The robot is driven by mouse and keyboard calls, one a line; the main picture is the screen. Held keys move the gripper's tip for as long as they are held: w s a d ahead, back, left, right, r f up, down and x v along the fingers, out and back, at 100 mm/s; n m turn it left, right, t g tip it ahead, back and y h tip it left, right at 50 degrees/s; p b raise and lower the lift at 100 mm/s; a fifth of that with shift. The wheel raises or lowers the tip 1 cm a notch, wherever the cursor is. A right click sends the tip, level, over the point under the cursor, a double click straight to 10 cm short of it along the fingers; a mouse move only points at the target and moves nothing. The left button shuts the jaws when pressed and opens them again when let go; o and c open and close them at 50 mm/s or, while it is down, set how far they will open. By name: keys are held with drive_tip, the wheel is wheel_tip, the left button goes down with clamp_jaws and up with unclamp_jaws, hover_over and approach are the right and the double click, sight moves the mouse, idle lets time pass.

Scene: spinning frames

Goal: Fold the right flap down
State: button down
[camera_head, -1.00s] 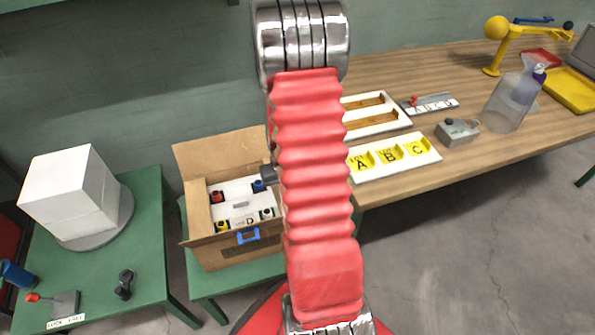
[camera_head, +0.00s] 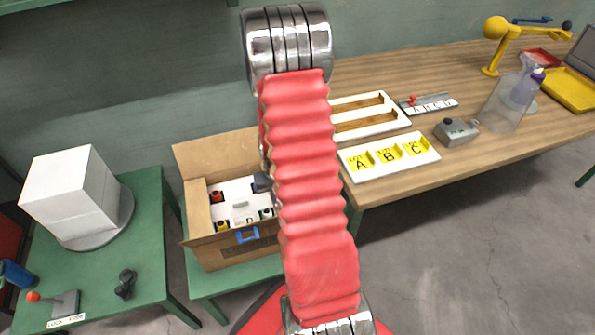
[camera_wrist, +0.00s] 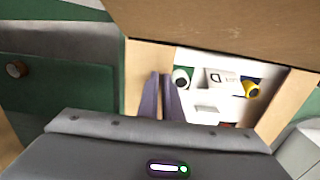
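An open cardboard box (camera_head: 215,252) stands on a low green table left of my arm in the head view. Its back flap (camera_head: 215,152) and left flap (camera_head: 197,207) stand up. The right side of the box is mostly hidden behind my red-sleeved arm. In the wrist view, a tan cardboard panel (camera_wrist: 138,65) on the left appears to be that right side. My gripper (camera_wrist: 160,76) overlaps this panel, its two dark fingers close together with nothing seen between them. Whether they touch the cardboard is unclear. A dark part of my gripper also shows over the box in the head view (camera_head: 262,182).
A white panel (camera_head: 238,190) with coloured items and a D label lies inside the box; a blue clip (camera_head: 247,235) is on its front. A white cube (camera_head: 70,195) stands on the left green table. A wooden table (camera_head: 400,75) with labelled trays is at right.

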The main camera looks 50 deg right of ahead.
drive_tip(key=shift+s+a+f, duration=0.35)
drive_tip(key=shift+a+f, duration=0.1)
drive_tip(key=shift+f, duration=0.3)
drive_tip(key=shift+w, duration=0.2)
drive_tip(key=shift+w+r, duration=0.15)
drive_tip(key=shift+r, duration=0.2)
drive_tip(key=shift+w+r, duration=0.3)
drive_tip(key=shift+w, duration=0.1)
drive_tip(key=shift+s+r, duration=0.2)
drive_tip(key=shift+r, duration=0.65)
drive_tip(key=shift+d+r, duration=0.15)
drive_tip(key=shift+r, duration=2.75)
drive_tip(key=shift+r, duration=0.1)
